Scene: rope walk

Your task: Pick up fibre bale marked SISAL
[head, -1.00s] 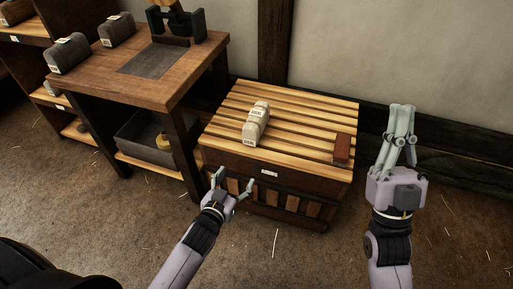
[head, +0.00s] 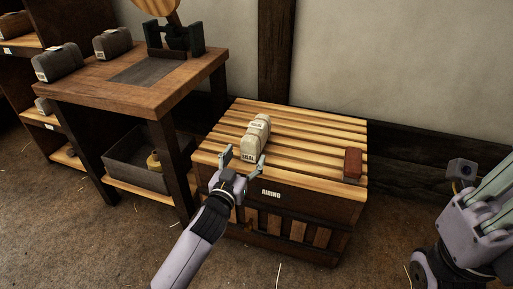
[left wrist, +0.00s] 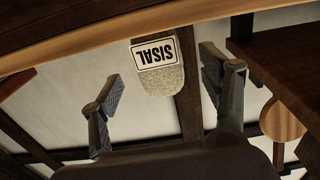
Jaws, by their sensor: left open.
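The pale fibre bale marked SISAL (head: 256,138) lies on the slatted wooden top of a crate-like stand (head: 316,143). In the left wrist view the bale (left wrist: 160,76) appears upside down, with its SISAL label facing the camera, between the two fingers and beyond them. My left gripper (head: 243,160) is open and empty at the front edge of the slatted top, just in front of the bale and apart from it. My right gripper is only partly in the head view at the right edge; its fingertips are cut off.
A red-brown block (head: 352,163) lies on the right of the slatted top. A wooden table (head: 140,98) at left bears grey bales (head: 57,63) and a dark stand (head: 176,41). A grey bin (head: 135,160) sits on its lower shelf.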

